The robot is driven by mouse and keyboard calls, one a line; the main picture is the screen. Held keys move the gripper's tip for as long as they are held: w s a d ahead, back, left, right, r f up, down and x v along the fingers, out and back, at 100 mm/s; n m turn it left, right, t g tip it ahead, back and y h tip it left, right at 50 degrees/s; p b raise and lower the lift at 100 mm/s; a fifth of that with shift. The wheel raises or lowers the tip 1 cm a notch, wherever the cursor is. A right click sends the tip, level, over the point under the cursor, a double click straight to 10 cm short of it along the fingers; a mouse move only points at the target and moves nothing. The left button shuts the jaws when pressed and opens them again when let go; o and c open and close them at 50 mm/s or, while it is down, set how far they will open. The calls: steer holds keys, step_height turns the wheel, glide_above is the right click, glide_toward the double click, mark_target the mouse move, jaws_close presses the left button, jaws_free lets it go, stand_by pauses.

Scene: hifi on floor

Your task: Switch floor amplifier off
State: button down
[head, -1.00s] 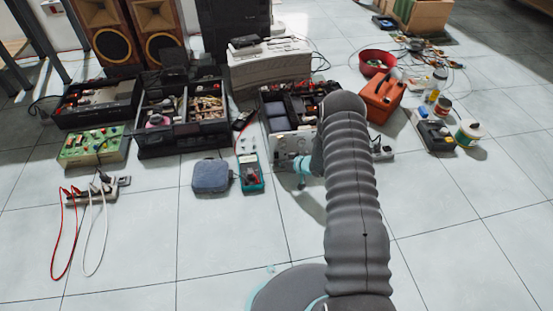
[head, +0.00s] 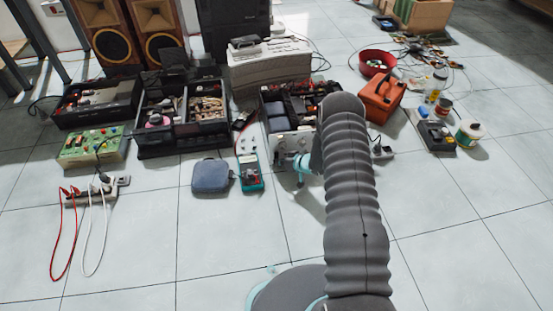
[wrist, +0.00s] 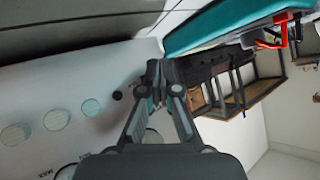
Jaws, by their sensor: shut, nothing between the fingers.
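The floor amplifier (head: 280,146) is a dark open-topped box with a pale front panel, partly hidden by my arm in the head view. In the wrist view its pale panel (wrist: 60,115) fills the left, with several round knobs or discs, "MAX" lettering and a small round black part (wrist: 117,95). My gripper (wrist: 158,68) is shut and empty, its tips just right of that black part. Whether they touch the panel I cannot tell. In the head view my gripper (head: 301,164) is small, in front of the panel, partly hidden by my arm.
A teal multimeter (head: 251,173) and a blue-grey pouch (head: 211,176) lie left of my gripper. An orange case (head: 382,99) stands right of the amplifier. A power strip (head: 92,192) with red and white cables lies at the left. Front floor is mostly clear.

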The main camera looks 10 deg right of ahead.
stand_by(0.5)
steer(key=shift+s+r, duration=0.1)
steer(key=shift+s, duration=0.55)
steer(key=shift+s+r+p, duration=0.15)
steer(key=shift+s+p, duration=0.4)
steer(key=shift+s, duration=0.7)
steer(key=shift+s+r+p, duration=0.15)
steer(key=shift+s+p, duration=0.35)
steer(key=shift+s, duration=0.7)
